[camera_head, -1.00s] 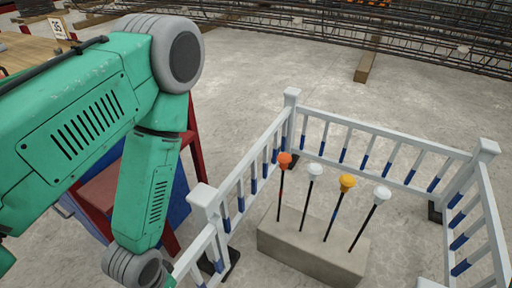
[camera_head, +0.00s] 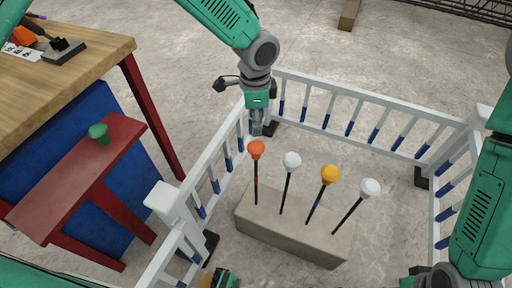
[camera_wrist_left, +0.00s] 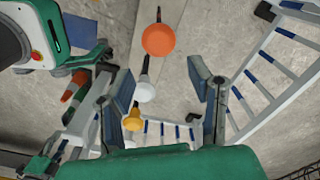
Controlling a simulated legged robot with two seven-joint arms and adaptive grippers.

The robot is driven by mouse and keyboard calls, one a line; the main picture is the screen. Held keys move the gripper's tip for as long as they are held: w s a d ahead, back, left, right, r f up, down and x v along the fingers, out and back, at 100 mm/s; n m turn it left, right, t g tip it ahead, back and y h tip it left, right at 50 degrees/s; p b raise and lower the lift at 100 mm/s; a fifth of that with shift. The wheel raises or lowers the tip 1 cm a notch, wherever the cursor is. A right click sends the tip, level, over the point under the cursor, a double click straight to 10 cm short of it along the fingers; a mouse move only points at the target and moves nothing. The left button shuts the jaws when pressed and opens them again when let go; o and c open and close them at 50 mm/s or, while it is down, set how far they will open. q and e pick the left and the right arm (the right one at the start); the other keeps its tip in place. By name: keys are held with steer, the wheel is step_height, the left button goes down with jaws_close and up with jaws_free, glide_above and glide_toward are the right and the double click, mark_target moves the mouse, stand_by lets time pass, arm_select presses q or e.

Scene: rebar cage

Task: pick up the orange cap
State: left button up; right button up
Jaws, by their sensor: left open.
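The orange cap (camera_head: 256,150) sits on top of a dark upright rod at the left end of a row set in a concrete block (camera_head: 290,238). My left gripper (camera_head: 257,131) points down just above and behind the cap in the head view. In the left wrist view, its open fingers (camera_wrist_left: 161,76) are spread apart, and the orange cap (camera_wrist_left: 159,40) lies just ahead of the tips, roughly centred between them. Nothing is held. My right arm shows at the right edge of the head view, but its gripper is not clearly seen.
A white cap (camera_head: 292,160), a yellow cap (camera_head: 329,174) and another white cap (camera_head: 370,188) stand on rods to the right. A white and blue railing (camera_head: 345,107) encloses the block. A wooden workbench (camera_head: 75,75) and red step (camera_head: 85,180) stand left.

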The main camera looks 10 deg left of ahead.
mark_target(256, 152)
arm_select(q)
step_height(256, 152, down, 13)
steer(key=b, duration=0.3)
steer(key=shift+f, duration=0.2)
steer(key=c, duration=0.7)
steer(key=shift+r, duration=0.1)
